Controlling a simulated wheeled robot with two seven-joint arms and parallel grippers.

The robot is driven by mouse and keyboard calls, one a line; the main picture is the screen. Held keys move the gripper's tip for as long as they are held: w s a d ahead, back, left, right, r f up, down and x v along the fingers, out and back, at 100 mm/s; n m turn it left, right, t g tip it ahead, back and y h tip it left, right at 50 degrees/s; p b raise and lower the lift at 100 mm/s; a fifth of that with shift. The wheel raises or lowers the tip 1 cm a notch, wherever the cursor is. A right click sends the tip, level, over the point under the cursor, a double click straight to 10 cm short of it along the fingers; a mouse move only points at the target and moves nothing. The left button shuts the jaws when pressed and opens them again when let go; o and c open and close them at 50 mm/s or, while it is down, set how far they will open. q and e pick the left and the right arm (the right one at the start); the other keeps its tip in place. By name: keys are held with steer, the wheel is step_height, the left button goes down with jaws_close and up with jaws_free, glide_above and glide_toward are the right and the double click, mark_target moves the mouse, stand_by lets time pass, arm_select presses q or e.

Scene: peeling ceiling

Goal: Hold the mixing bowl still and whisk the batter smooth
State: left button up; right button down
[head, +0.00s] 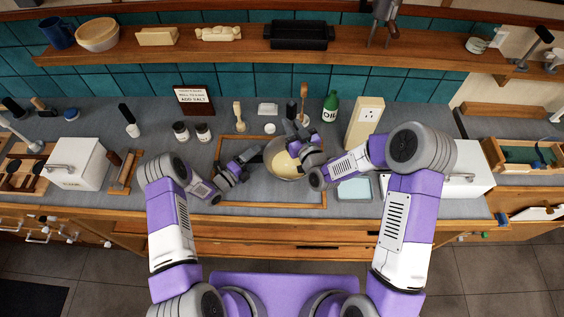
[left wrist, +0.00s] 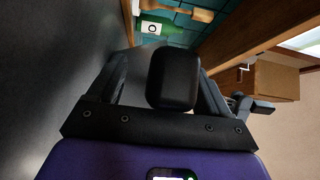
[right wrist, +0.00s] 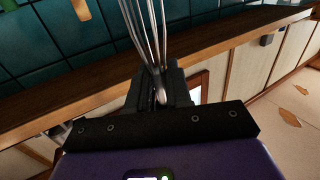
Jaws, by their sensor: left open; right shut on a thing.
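The mixing bowl (head: 270,150) stands on the counter inside a wooden frame, with pale yellow batter (head: 286,161) in it. My left gripper (head: 243,163) is open just left of the bowl. In the left wrist view a dark rounded block (left wrist: 175,80) shows between its fingers; I cannot tell whether it is part of the bowl. My right gripper (head: 297,138) is over the bowl's far side, shut on the whisk. The whisk's wires (right wrist: 147,35) show in the right wrist view, rising from between the fingers. Whether the whisk touches the batter is hidden in the head view.
A green oil bottle (head: 331,106) and a cream block with a socket-like face (head: 365,122) stand behind and right of the bowl. Two jars (head: 203,133), a sign (head: 194,99) and a wooden utensil (head: 239,114) stand behind left. A pale blue tray (head: 354,190) lies right.

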arm_select(q)
steer(key=o, duration=0.4)
steer(key=shift+v, duration=4.55)
steer(key=shift+w, duration=0.1)
step_height(320, 180, up, 8)
